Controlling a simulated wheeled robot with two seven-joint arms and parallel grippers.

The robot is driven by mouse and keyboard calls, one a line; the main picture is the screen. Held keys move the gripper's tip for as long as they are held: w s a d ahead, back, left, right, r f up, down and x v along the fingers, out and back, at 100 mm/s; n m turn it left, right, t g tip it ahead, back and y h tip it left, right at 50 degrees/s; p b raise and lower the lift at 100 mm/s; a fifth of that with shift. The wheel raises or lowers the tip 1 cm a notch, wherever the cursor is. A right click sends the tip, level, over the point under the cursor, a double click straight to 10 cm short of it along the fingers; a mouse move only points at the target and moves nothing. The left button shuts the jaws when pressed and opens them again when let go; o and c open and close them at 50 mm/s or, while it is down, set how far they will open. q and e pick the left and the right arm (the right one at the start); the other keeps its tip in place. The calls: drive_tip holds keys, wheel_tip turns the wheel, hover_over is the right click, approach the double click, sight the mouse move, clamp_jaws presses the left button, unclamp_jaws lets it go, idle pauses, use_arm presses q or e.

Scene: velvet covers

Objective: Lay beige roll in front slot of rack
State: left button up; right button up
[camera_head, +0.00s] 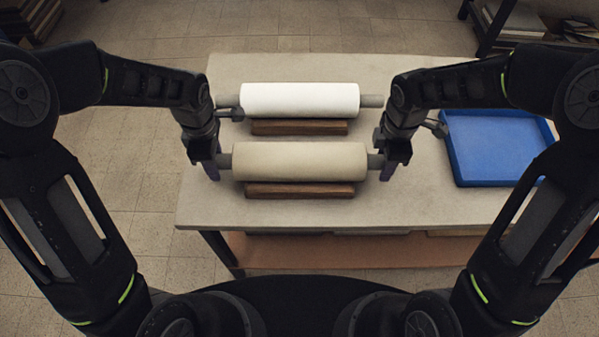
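The beige roll (300,161) lies level from left to right, with grey core ends sticking out. Just below it in the picture is a brown wooden bar (300,191); I cannot tell whether the roll rests on it or hangs slightly above. I see no clearly marked slots. My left gripper (212,170) points down at the roll's left core end. My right gripper (387,171) points down at the right core end. Both are at or against the core, but their fingers are too dark and small to show whether they are closed on it.
A white roll (300,99) lies parallel behind, over another wooden bar (298,127). A blue tray (497,147) stands at the table's right. The pale table (430,215) has bare room in front and at the back. A lower shelf (330,250) shows under its front edge.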

use_arm(q)
drive_tip(key=shift+o, duration=1.3)
use_arm(e)
drive_tip(key=shift+o, duration=1.3)
use_arm(q)
wheel_tip(320, 180, up, 12)
drive_tip(key=shift+r, duration=0.1)
use_arm(e)
drive_tip(key=shift+r, duration=0.1)
wheel_tip(320, 180, up, 12)
drive_tip(key=shift+f, duration=0.1)
